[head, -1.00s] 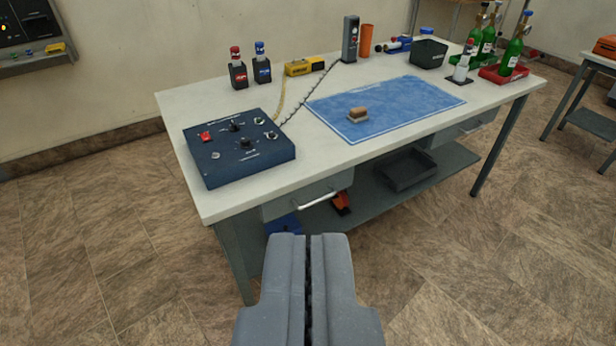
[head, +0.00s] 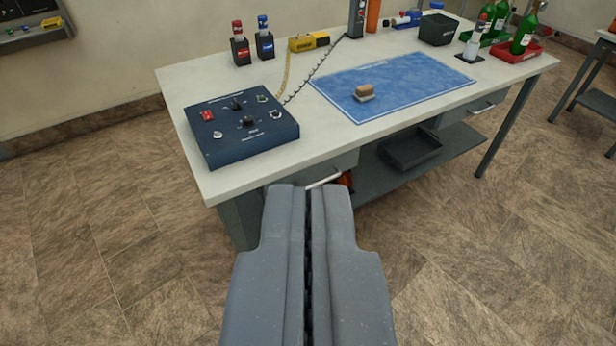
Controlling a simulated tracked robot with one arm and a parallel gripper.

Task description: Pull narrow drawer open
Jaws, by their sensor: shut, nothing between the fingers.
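My gripper (head: 308,190) is shut and empty, pointing toward the front of the workbench. One drawer (head: 340,164) sits under the tabletop at the left, its front grey and seemingly closed. Its bar handle (head: 324,181) shows just beyond my fingertips, which hide its left part. I cannot tell whether they touch it. A second drawer (head: 463,117) with a bar handle (head: 482,111) is under the tabletop at the right, also seemingly closed. Which drawer is the narrow one is not clear from this view.
The workbench top (head: 260,178) carries a dark control box (head: 240,125), a blue mat (head: 420,85) with a brush-like block (head: 364,92), and green bottles (head: 524,38). A black tray (head: 410,150) sits on the lower shelf (head: 372,187). The tiled floor in front is clear.

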